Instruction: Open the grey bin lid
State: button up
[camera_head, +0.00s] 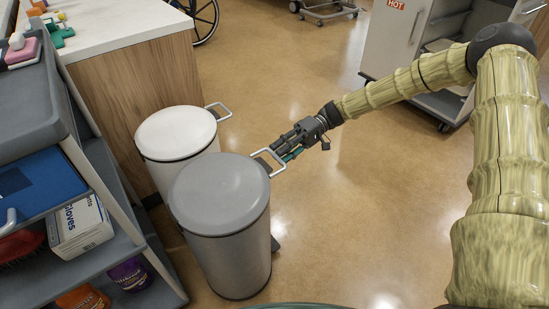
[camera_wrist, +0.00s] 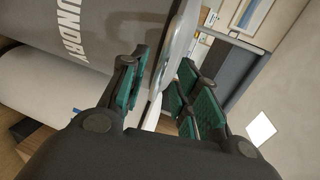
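The grey bin (camera_head: 232,255) stands on the floor left of centre in the head view. Its round grey lid (camera_head: 218,192) looks shut, and a pale loop handle (camera_head: 270,160) sticks out from the lid toward my gripper. My gripper (camera_head: 281,153) is beside this handle, with its fingers pointing at it. In the wrist view the fingers (camera_wrist: 163,72) are apart, and a pale curved edge shows between them. I cannot tell whether they touch it. The grey bin's side (camera_wrist: 95,30), with partly visible lettering, fills the upper left there.
A white bin (camera_head: 176,135) with a similar handle stands right behind the grey one. A shelf cart (camera_head: 110,175) stands close on the left, with a wood-sided counter (camera_head: 140,90) behind. An open white cabinet (camera_head: 395,40) is at the back right. The floor (camera_head: 350,210) right of the bin is clear.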

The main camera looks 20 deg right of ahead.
jog(key=shift+x, duration=1.45)
grip_shut()
